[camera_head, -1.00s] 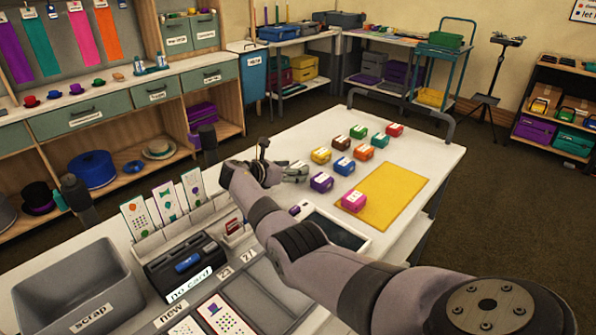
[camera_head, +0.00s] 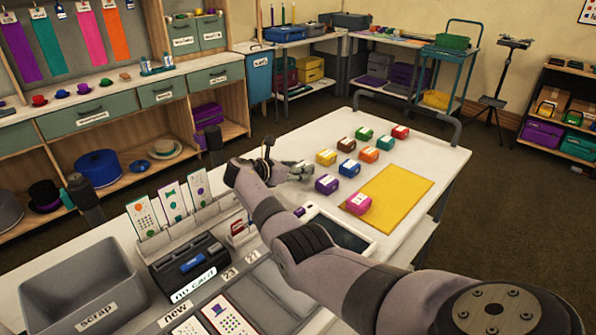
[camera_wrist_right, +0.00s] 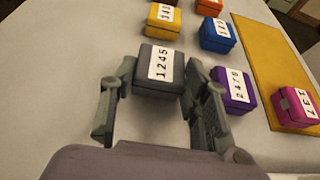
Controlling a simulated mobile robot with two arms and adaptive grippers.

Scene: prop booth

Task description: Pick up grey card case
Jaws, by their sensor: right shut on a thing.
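The grey card case (camera_wrist_right: 158,71), labelled 1245, sits between the two fingers of my right gripper (camera_wrist_right: 157,88). The gripper is shut on it, one finger at each side. In the head view the right gripper (camera_head: 287,168) and the grey case (camera_head: 303,174) show small at the left of the coloured cases, partly covered by my wrist. I cannot tell whether the case is clear of the white table (camera_head: 431,146). My left gripper is not in view.
A purple case (camera_wrist_right: 232,90) stands close right of the gripper, with yellow (camera_wrist_right: 163,20) and blue (camera_wrist_right: 217,35) cases beyond. A pink case (camera_wrist_right: 295,105) is on the yellow mat (camera_head: 397,190). A card holder and scrap bin (camera_head: 82,283) stand at the left.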

